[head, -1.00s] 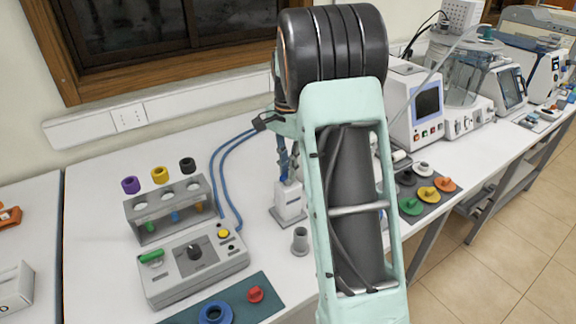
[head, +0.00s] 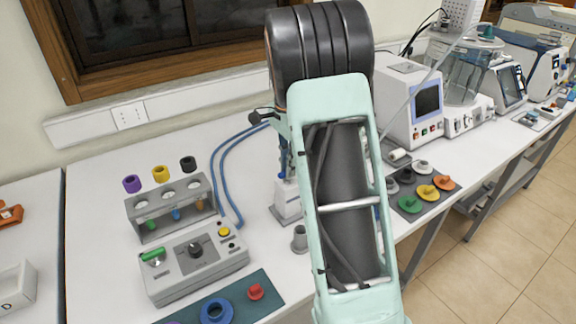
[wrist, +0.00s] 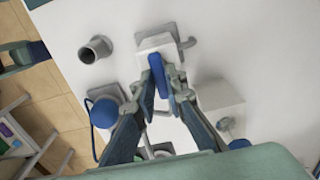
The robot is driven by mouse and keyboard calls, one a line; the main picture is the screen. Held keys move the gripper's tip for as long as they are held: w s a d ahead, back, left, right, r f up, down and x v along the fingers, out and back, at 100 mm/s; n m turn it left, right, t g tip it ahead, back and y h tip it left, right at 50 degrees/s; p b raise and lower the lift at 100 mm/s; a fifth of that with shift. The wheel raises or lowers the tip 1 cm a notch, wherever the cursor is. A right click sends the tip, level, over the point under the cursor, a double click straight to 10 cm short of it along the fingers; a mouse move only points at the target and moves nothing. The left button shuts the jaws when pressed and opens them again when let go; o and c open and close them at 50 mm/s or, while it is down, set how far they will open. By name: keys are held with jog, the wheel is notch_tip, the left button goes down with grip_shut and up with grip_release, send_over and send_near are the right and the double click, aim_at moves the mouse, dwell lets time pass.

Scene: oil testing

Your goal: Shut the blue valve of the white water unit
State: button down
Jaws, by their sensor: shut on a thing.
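The white water unit (wrist: 157,44) stands on the white table at the top middle of the wrist view. Its blue valve (wrist: 158,77) is a long blue lever on the side facing my gripper. My gripper (wrist: 160,82) has its two fingers closed around the blue lever, one on each side. In the head view the white unit (head: 287,199) shows just left of my arm, which hides part of it and most of my gripper.
A grey cup (head: 300,238) stands close in front of the unit. A grey control box (head: 195,262) and a tube rack (head: 172,212) are to the left, with blue hoses behind. A tray of coloured knobs (head: 410,203) lies to the right.

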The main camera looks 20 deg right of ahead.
jog(key=c, duration=2)
grip_release()
jog(key=shift+o, duration=0.2)
jog(key=shift+r, duration=0.1)
notch_tip(320, 180, up, 12)
